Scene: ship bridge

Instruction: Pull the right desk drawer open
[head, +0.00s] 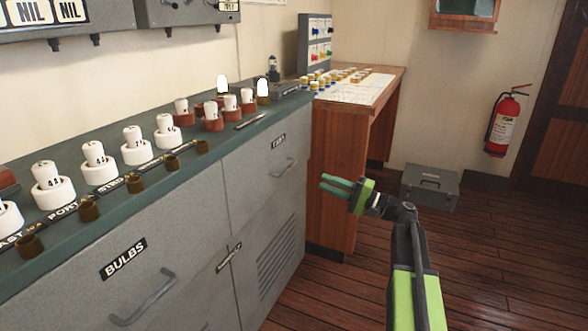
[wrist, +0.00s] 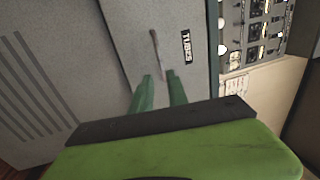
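The right desk drawer (head: 245,185) is a grey front under the green desktop, with a label that seems to read TUBES (head: 278,142). Its front looks flush with the desk, so it appears shut. Its bar handle (head: 284,167) also shows in the wrist view (wrist: 155,50), just beyond my fingertips and roughly in line with the gap between them. My gripper (head: 322,184) has two green fingers that stand apart with nothing between them. In the head view it is to the right of the handle and a little lower. In the wrist view the fingers (wrist: 159,76) look clear of the handle.
A left drawer labelled BULBS (head: 123,259) has its own handle. A vented panel (head: 277,255) is below the right drawer. A wooden table (head: 337,170) stands behind my gripper. A grey box (head: 430,187) is on the floor. The wooden floor at right is clear.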

